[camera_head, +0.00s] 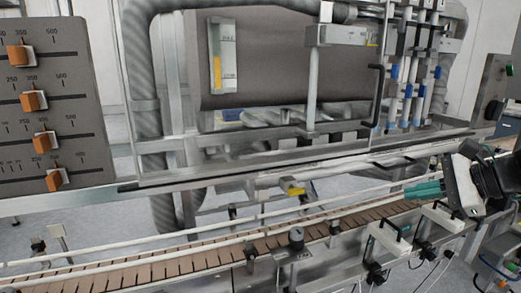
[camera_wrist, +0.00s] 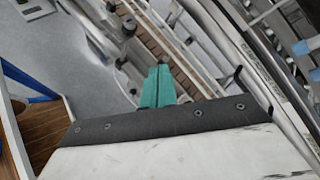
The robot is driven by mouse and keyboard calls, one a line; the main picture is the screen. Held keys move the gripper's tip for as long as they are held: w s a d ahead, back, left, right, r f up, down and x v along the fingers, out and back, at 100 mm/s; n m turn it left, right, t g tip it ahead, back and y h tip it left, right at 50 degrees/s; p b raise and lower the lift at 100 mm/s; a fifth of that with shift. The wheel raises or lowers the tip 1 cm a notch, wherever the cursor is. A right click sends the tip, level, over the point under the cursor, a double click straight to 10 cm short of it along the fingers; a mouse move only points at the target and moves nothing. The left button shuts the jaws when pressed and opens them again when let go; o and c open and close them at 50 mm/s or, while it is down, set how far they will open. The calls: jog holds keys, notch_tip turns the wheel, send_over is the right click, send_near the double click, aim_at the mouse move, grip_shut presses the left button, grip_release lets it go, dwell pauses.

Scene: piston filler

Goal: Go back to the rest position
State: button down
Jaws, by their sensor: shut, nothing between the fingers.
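My gripper (camera_head: 424,190) is at the right of the head view, its green fingers pointing left above the conveyor. The fingers are together and hold nothing. In the wrist view the gripper's green fingers (camera_wrist: 157,88) show side by side past the dark edge of my wrist, over the conveyor's side. The piston filler stands behind, with its grey-brown hopper (camera_head: 285,55) in the middle and a slatted conveyor (camera_head: 190,262) along its front. The gripper appears apart from the machine.
A panel with several orange sliders (camera_head: 40,101) stands at the left. A guard rail (camera_head: 215,232) runs along the conveyor. Black-handled clamps (camera_head: 390,228) stick out near my gripper. A grey box with a green button (camera_head: 495,85) is at the upper right. Grey floor (camera_wrist: 65,55) shows in the wrist view.

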jog(key=s+a+f+n+g+h, duration=0.2)
jog(key=s+a+n+g+h, duration=0.1)
jog(key=s+n, duration=0.6)
jog(key=s+a+f+n+g+h, duration=0.2)
jog(key=s+n+h, duration=0.3)
jog(key=s+n, duration=0.4)
jog(key=shift+s+a+g+h, duration=0.3)
jog(key=shift+s+a+g, duration=0.4)
jog(key=shift+s, duration=1)
jog(key=shift+f, duration=0.1)
